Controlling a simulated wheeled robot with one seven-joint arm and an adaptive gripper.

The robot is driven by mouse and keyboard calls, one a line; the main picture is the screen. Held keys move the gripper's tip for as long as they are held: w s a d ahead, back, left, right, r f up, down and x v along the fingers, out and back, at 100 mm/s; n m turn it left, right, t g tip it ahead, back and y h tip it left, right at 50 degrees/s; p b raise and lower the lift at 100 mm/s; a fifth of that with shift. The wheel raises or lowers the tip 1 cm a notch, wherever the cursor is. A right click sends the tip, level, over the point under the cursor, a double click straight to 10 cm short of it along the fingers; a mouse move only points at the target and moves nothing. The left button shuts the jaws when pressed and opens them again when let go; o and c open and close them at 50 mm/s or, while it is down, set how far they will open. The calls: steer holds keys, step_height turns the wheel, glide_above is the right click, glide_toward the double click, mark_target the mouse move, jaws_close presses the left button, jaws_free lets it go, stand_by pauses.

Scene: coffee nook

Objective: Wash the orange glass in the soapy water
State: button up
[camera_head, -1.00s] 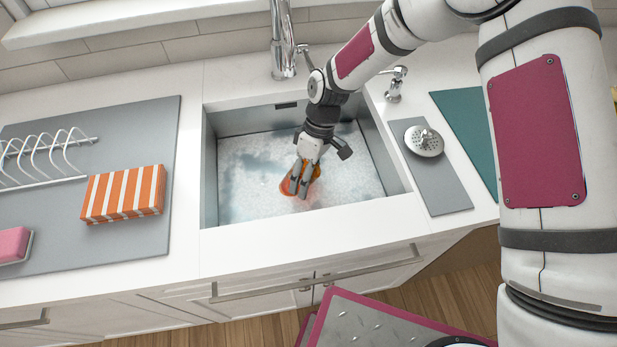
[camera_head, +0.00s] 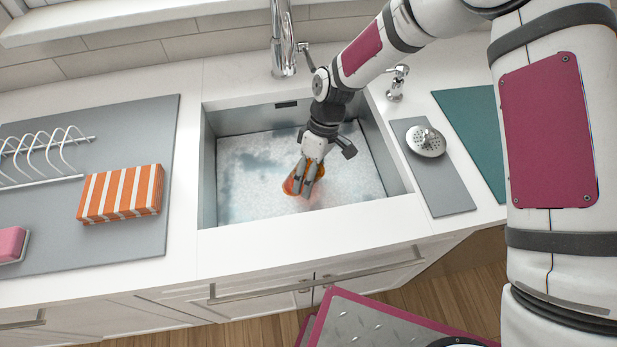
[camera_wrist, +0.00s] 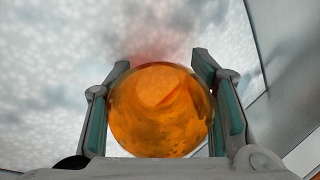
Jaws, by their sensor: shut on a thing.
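The orange glass (camera_head: 291,187) is in the sink, low in the soapy water (camera_head: 245,190), and its lower part is hidden by suds and my fingers. In the wrist view the orange glass (camera_wrist: 160,110) sits between the two fingers, see-through and round from above. My gripper (camera_head: 308,188) points down into the sink and is shut on the glass; the wrist view shows a finger of my gripper (camera_wrist: 162,85) on each side of it. White foam with darker clear patches covers the water.
The metal sink wall (camera_head: 209,175) surrounds the water. A tap (camera_head: 283,45) stands behind. Right are a strainer (camera_head: 425,141), a soap pump (camera_head: 397,82) and a teal mat (camera_head: 475,125).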

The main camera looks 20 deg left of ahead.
steer(key=shift+s+a, duration=0.5)
steer(key=shift+a, duration=0.3)
steer(key=shift+w+d+b, duration=0.2)
steer(key=shift+w+d, duration=0.35)
steer(key=shift+d, duration=0.3)
steer(key=shift+w+d+b, duration=0.2)
steer(key=shift+w+d, duration=0.3)
steer(key=shift+d, duration=0.35)
steer(key=shift+r+p, duration=1.15)
steer(key=shift+r, duration=2.85)
steer(key=shift+r, duration=0.15)
step_height(320, 180, up, 15)
steer(key=p, duration=0.3)
